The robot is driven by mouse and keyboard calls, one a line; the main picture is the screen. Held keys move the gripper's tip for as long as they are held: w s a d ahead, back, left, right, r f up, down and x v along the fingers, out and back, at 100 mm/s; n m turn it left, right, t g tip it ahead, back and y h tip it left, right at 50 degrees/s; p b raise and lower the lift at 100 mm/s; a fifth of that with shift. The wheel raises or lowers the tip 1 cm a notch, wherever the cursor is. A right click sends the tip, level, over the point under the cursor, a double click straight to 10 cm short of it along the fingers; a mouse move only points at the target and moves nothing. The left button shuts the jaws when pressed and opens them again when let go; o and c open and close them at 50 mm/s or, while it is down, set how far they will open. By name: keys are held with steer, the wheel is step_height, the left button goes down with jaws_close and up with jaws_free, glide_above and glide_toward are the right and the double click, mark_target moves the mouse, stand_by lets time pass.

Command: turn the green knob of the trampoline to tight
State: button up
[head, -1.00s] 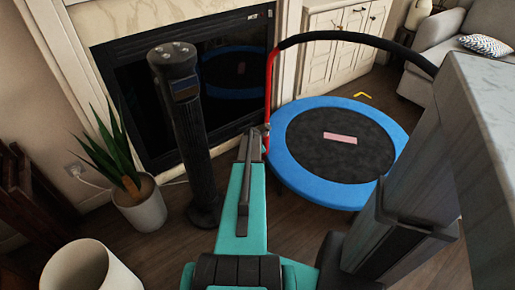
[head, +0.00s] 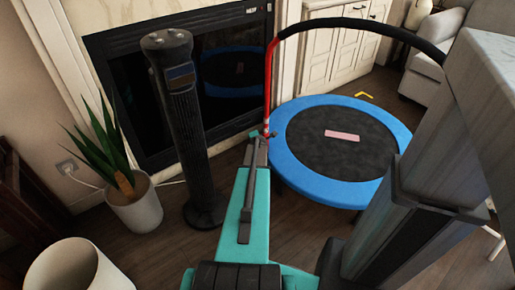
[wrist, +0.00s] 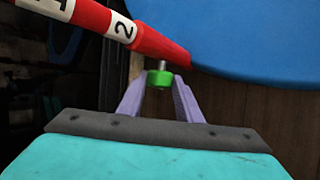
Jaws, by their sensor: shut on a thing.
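The trampoline has a blue rim pad (head: 290,165) around a black mat and a red upright (head: 270,80) with a black handlebar on top. In the wrist view the red post (wrist: 150,42) slants from upper left, with white labels, one reading 2. The green knob (wrist: 159,79) sits on a short metal stem just below the post. My gripper (wrist: 160,92) has its two pale purple fingers on either side of the knob, shut on it.
A black tower fan (head: 185,130) stands left of my arm, before a dark fireplace (head: 130,75). A potted plant (head: 135,205) and a white bin (head: 75,270) are farther left.

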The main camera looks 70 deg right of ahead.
steer(key=shift+s+a+f+m+t+h+b, duration=0.15)
steer(key=shift+t+h+b, duration=0.35)
steer(key=shift+b, duration=2.55)
steer(key=shift+d+f+m+t+h+b, duration=0.2)
steer(key=shift+t+h+b, duration=0.3)
steer(key=shift+b, duration=2.55)
steer(key=shift+s+a+f+m+t+h+b, duration=0.2)
steer(key=shift+t+h+b, duration=0.3)
steer(key=shift+b, duration=2.55)
steer(key=shift+w+r+t+h+b, duration=0.15)
steer(key=shift+r+t+h+b, duration=0.2)
steer(key=shift+b, duration=1.25)
steer(key=o, duration=1)
steer(key=shift+f, duration=0.1)
steer(key=shift+o, duration=0.2)
steer(key=v, duration=0.7)
steer(key=shift+a, duration=0.25)
